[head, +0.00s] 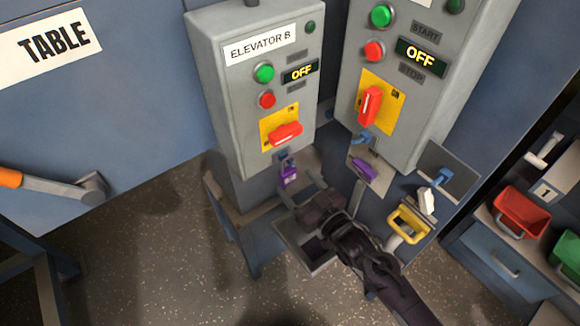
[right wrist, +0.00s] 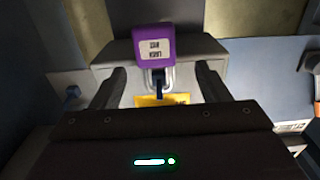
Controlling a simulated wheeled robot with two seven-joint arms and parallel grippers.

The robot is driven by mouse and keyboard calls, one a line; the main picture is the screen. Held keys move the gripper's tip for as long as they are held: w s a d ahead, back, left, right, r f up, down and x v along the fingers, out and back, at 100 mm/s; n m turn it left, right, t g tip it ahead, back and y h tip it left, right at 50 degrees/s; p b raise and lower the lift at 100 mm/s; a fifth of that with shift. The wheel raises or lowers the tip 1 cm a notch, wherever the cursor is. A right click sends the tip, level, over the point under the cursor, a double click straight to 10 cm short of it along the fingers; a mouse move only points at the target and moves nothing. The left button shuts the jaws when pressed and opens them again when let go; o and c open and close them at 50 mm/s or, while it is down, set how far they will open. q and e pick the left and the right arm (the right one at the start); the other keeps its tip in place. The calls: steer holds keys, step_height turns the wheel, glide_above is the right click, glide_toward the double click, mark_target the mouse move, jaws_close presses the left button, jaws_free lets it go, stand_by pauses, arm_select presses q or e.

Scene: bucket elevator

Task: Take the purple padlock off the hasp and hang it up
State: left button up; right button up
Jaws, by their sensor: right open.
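A purple padlock (head: 288,175) hangs below the Elevator B box (head: 245,103), under its red switch handle (head: 286,133). My right gripper (head: 300,187) is open just in front of the padlock. In the right wrist view the padlock (right wrist: 154,46) shows its purple body with a pale label. Its metal shackle runs to a small blue part, likely the hasp (right wrist: 158,91). The two fingers (right wrist: 160,88) stand apart on either side of the shackle, with gaps; I see no contact. A second purple item (head: 363,169) is below the right-hand box. My left gripper is not in view.
A second grey control box (head: 425,80) stands close on the right; both displays read OFF. A blue hook (head: 440,178) with a white tag (head: 427,201) and a yellow-handled item (head: 408,223) are right of my arm. Red (head: 521,211) and green bins sit far right.

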mark_target(291, 174)
steer(key=p+x, duration=0.1)
steer(key=x, duration=0.4)
steer(key=shift+w+d+p, duration=0.15)
steer(key=shift+d+p, duration=0.05)
steer(key=shift+p, duration=0.2)
steer(key=shift+w+a, duration=0.25)
steer(key=shift+w, duration=0.05)
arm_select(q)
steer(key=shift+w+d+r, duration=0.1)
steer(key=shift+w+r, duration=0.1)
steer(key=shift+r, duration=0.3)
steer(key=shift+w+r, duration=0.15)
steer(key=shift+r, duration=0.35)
arm_select(e)
steer(key=c, duration=1.1)
